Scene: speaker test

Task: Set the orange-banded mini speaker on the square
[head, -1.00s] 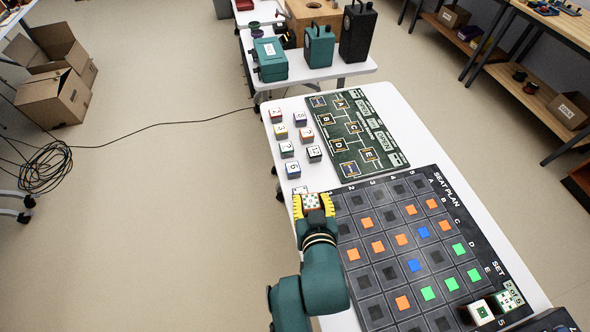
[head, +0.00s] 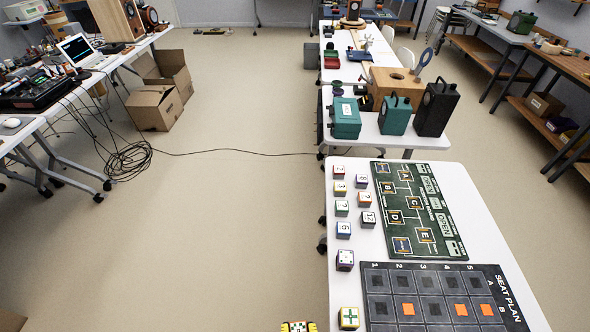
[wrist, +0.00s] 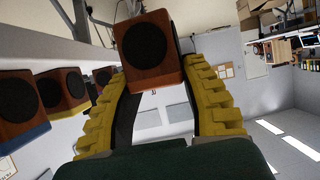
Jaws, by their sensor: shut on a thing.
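My gripper (head: 298,327) shows at the bottom edge of the head view, left of the white table's edge. In the wrist view its yellow fingers (wrist: 160,105) are shut on a wooden mini speaker (wrist: 148,45) with a dark round cone. No band colour shows on it, so I cannot tell whether it is the orange-banded one. Several small labelled speakers stand on the table's left side, one with orange-brown sides (head: 365,199). A dark seat-plan board (head: 485,272) holds grey, partly orange-marked squares; a green board (head: 430,210) has outlined squares. Which square is meant is unclear.
A yellow-sided speaker (head: 349,318) and a purple-sided one (head: 345,260) stand beside the seat-plan board. Larger green and black speaker boxes (head: 436,108) stand on the table behind. Open floor lies left of the table, with a cable coil (head: 128,160) and cardboard boxes (head: 155,107).

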